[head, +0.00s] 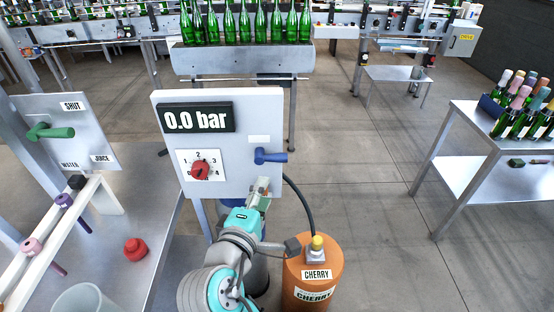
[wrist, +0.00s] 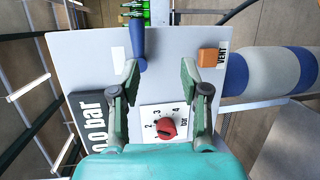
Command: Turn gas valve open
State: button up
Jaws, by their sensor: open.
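A blue lever valve (head: 268,156) is on the right edge of the upright grey panel (head: 225,142), its handle lying level and pointing right. In the wrist view the blue lever (wrist: 138,42) shows beyond the left finger; whether they touch I cannot tell. A white label above the lever is unreadable. The panel's display (head: 196,118) reads 0.0 bar. Below it is a red knob (head: 201,170) on a numbered dial. My gripper (head: 263,188) is just below the lever, in front of the panel. Its fingers (wrist: 160,72) are spread with nothing between them.
An orange VENT block (wrist: 208,56) is near the right finger. A black hose (head: 304,203) runs from the panel toward an orange CHERRY drum (head: 315,270) at my right. A green lever (head: 50,132) is on another panel at left.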

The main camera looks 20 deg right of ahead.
aim_at(277, 160)
jog(key=shift+m+g+h, duration=0.5)
jog(key=shift+g+h, duration=0.1)
jog(key=w+d, duration=0.2)
jog(key=w+d+r, duration=0.1)
jog(key=w+d, duration=0.1)
jog(key=w+d+r, duration=0.1)
jog(key=w+d, duration=0.1)
jog(key=w, duration=0.1)
jog(key=shift+d, duration=0.3)
grip_shut()
